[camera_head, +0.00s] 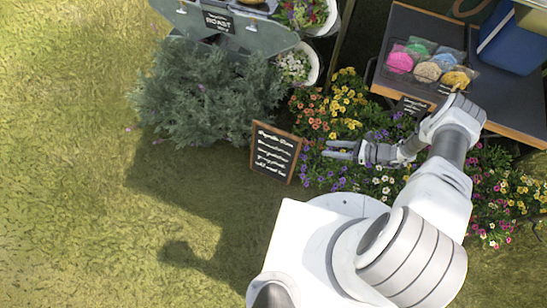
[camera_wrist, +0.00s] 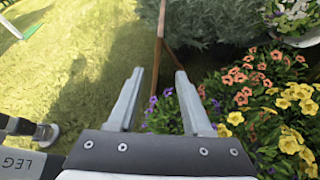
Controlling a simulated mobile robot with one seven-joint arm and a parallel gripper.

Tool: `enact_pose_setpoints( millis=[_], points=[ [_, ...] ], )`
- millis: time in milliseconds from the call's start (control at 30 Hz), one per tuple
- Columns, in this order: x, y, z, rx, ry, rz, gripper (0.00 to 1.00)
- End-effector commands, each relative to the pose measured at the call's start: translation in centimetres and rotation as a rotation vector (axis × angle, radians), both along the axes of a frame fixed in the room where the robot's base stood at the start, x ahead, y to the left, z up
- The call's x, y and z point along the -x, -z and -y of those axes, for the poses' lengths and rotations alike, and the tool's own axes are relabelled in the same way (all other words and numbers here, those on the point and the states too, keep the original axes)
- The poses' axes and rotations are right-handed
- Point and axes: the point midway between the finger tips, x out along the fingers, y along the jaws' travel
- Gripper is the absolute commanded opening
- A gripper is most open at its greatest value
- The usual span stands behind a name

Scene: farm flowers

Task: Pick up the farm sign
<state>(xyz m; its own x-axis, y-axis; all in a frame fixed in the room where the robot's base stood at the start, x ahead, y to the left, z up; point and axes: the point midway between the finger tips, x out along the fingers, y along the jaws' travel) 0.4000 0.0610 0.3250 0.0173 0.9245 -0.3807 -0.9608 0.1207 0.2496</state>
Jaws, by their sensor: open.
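The farm sign (camera_head: 274,152) is a black chalkboard with white writing in a wooden frame. It stands on the grass in front of a grey-green bush. In the wrist view the sign (camera_wrist: 159,30) shows almost edge-on as a thin brown upright, with a slanted leg to its right. My gripper (camera_head: 328,149) is to the right of the sign, pointing left towards it with a gap between. In the wrist view my gripper (camera_wrist: 159,72) is open and empty, and the sign's edge lines up between the two fingertips, beyond them.
Colourful flowers (camera_head: 345,110) grow behind and below my gripper. The bush (camera_head: 205,95) is behind the sign. A dark table (camera_head: 415,35) with packaged round items and a blue crate (camera_head: 510,45) stands at upper right. Open grass (camera_head: 70,150) lies to the left.

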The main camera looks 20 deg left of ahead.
Motion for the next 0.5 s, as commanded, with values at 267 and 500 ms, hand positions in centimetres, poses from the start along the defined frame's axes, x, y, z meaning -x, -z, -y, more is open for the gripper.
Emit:
enact_pose_setpoints(
  millis=[267, 500],
  points=[
    [0.8, 2.6, -2.4, -0.016, 0.025, -0.025, 0.50],
    [0.7, 4.7, -7.3, -0.015, 0.023, -0.026, 0.50]
  ],
)
